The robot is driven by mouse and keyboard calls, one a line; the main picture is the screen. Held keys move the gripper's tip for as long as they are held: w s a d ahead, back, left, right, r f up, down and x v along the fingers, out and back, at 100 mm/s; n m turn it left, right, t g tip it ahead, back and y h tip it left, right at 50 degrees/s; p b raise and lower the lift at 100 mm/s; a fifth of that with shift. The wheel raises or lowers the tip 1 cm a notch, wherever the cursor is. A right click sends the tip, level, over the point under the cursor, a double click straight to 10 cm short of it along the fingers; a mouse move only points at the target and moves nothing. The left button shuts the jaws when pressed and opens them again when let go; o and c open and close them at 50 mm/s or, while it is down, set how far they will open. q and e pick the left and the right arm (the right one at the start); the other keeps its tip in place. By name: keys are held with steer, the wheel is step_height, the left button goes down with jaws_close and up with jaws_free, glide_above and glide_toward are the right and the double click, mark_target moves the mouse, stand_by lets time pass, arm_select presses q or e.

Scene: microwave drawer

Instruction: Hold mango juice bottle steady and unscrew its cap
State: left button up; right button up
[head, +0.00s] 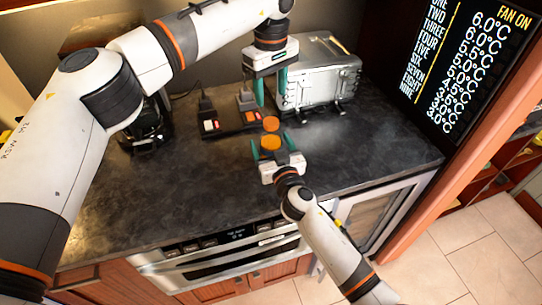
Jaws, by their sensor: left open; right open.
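The mango juice bottle (270,143) shows as an orange shape on the dark counter. A smaller orange round cap (271,124) shows just above it in the picture. I cannot tell whether the cap sits on the bottle or apart from it, as a dark gap shows between them. My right gripper (272,147) is open, with its teal fingers on either side of the orange body; contact is unclear. My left gripper (271,92) is open and empty, with its fingers pointing down, above the cap in the picture.
A silver toaster oven (320,75) stands just right of my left gripper. A dark power strip with plugs (230,120) lies to the left. A black appliance (147,125) is partly behind my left arm. The counter's right side (380,140) is clear.

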mark_target(271, 121)
steer(key=shift+w+a, duration=0.1)
steer(key=shift+w, duration=0.25)
steer(key=shift+c, duration=0.6)
jaws_close()
arm_select(q)
steer(key=m, duration=0.8)
steer(key=shift+m, duration=0.4)
steer(key=shift+f, duration=0.6)
step_height(271, 121, down, 7)
steer(key=shift+r, duration=0.1)
